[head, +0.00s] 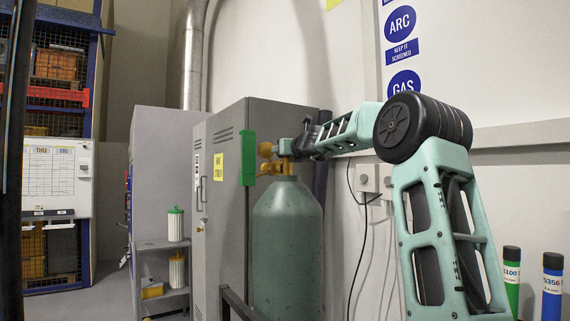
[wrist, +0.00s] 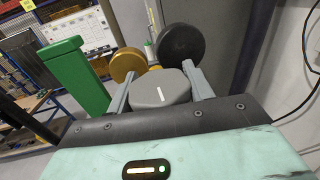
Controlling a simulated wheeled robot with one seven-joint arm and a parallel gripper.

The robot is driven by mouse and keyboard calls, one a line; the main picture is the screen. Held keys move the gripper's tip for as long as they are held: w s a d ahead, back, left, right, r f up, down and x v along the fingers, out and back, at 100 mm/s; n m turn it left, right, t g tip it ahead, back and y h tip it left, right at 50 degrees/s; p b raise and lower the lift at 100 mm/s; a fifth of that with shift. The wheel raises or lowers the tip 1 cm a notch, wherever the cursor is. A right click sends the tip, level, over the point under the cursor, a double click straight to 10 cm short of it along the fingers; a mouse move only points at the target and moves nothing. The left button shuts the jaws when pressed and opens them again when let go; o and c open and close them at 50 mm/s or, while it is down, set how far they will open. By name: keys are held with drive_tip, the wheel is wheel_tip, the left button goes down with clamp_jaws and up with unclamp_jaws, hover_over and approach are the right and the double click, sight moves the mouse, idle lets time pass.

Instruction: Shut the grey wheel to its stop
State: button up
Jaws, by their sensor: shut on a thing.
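The grey wheel (wrist: 158,92) has a white line on its top and sits between the two fingers of my gripper (wrist: 158,76) in the wrist view. My gripper is shut on its rim, one finger on each side. In the head view my gripper (head: 300,146) reaches to the brass valve (head: 268,158) on top of the green gas cylinder (head: 287,240). I cannot make out the grey wheel in the head view; the gripper and valve crowd that spot. How far the wheel is turned cannot be told.
A black wheel (wrist: 182,43) and a brass-yellow wheel (wrist: 128,64) stand just beyond the fingers. A green block (wrist: 75,75) is to their left. A grey cabinet (head: 226,185) stands behind the cylinder. A dark rail (head: 237,308) runs in front of it.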

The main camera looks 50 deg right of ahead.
drive_tip(key=shift+d+m+g+h+b, duration=0.1)
drive_tip(key=shift+m+g+h+b, duration=0.2)
drive_tip(key=shift+m+h+b, duration=0.3)
drive_tip(key=o, duration=0.7)
drive_tip(key=shift+s, duration=0.15)
drive_tip(key=b+v, duration=0.2)
drive_tip(key=v, duration=1.5)
drive_tip(key=shift+a+f, duration=0.1)
drive_tip(key=shift+a, duration=0.15)
